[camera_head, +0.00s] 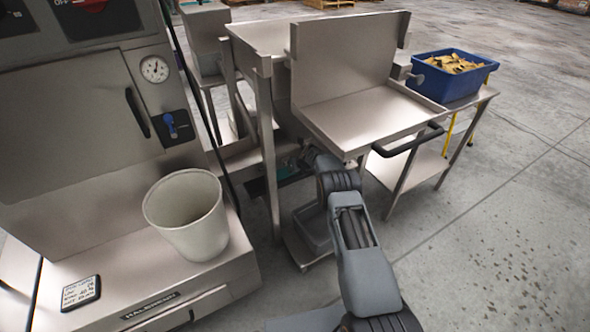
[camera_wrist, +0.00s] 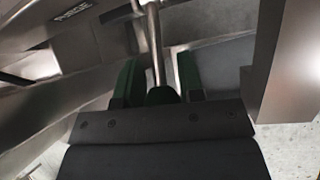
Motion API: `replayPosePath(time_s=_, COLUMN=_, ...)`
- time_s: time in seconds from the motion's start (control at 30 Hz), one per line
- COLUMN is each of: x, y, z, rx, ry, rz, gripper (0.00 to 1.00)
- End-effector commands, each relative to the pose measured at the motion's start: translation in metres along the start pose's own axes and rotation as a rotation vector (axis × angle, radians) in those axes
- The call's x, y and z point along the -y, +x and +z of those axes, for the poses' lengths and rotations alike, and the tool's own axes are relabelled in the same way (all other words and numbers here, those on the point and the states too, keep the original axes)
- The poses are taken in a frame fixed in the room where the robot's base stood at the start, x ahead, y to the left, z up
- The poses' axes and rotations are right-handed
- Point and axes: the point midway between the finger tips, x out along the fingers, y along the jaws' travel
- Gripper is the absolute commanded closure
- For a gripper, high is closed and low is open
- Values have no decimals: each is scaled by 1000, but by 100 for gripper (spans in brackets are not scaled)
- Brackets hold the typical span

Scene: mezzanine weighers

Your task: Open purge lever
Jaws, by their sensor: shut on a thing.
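The purge lever (camera_wrist: 156,48) shows in the wrist view as a thin metal rod with a dark rounded end. It runs down between the two green-sided fingers of my gripper (camera_wrist: 159,82), which is shut on it. The exact finger contact is hard to make out in the dim light. A plate marked PURGE (camera_wrist: 72,11) is at the upper left of the wrist view. In the head view my arm reaches to the frame under the steel tray stand; the gripper there is mostly hidden by my arm and the tray, and the lever cannot be made out.
The steel tray (camera_head: 365,118) with a black handle (camera_head: 408,141) overhangs my arm's right side. A stand leg (camera_head: 267,150) is close on the left. A white bucket (camera_head: 188,215) stands on the machine ledge. A blue bin (camera_head: 452,88) sits at right. Floor at right is clear.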

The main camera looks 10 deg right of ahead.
Motion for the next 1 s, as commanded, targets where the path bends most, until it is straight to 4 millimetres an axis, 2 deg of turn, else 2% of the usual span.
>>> replayPosePath(time_s=0.33, x=-1, y=1, z=-1, rx=-2, ry=1, rz=0, gripper=100)
replayPosePath(time_s=0.37, x=-1, y=1, z=-1, rx=-2, ry=1, rz=0, gripper=62)
replayPosePath(time_s=0.6, x=-1, y=1, z=0, rx=-1, ry=-1, rz=1, gripper=40)
replayPosePath(time_s=1.0, x=-1, y=2, z=-2, rx=22, ry=-3, rz=5, gripper=40)
